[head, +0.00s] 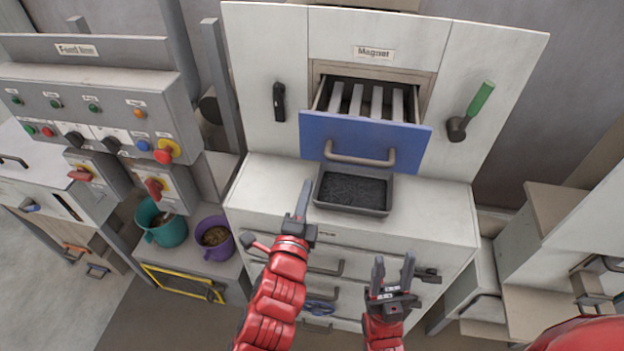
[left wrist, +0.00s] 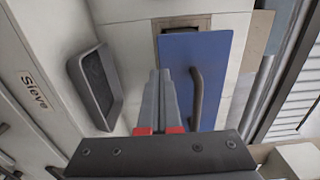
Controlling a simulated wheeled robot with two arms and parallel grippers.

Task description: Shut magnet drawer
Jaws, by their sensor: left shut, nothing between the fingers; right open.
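The magnet drawer (head: 352,130) has a blue front with a grey bar handle (head: 360,157) and stands pulled out below the "Magnet" label. Grey bars (head: 367,100) show inside it. In the left wrist view the blue front (left wrist: 212,55) fills the upper middle, with its handle (left wrist: 198,95) upright in the picture. My left gripper (head: 304,190) is shut and empty, in front of the cabinet, below and left of the drawer. Its closed fingers (left wrist: 163,80) show in the left wrist view. My right gripper (head: 393,268) is open and empty, lower right.
A dark tray (head: 353,210) sits on the ledge under the drawer; it also shows in the left wrist view (left wrist: 105,85). A black handle (head: 279,102) and a green-handled tool (head: 470,112) flank the drawer. A feed panel (head: 95,95) and two buckets (head: 213,238) are left.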

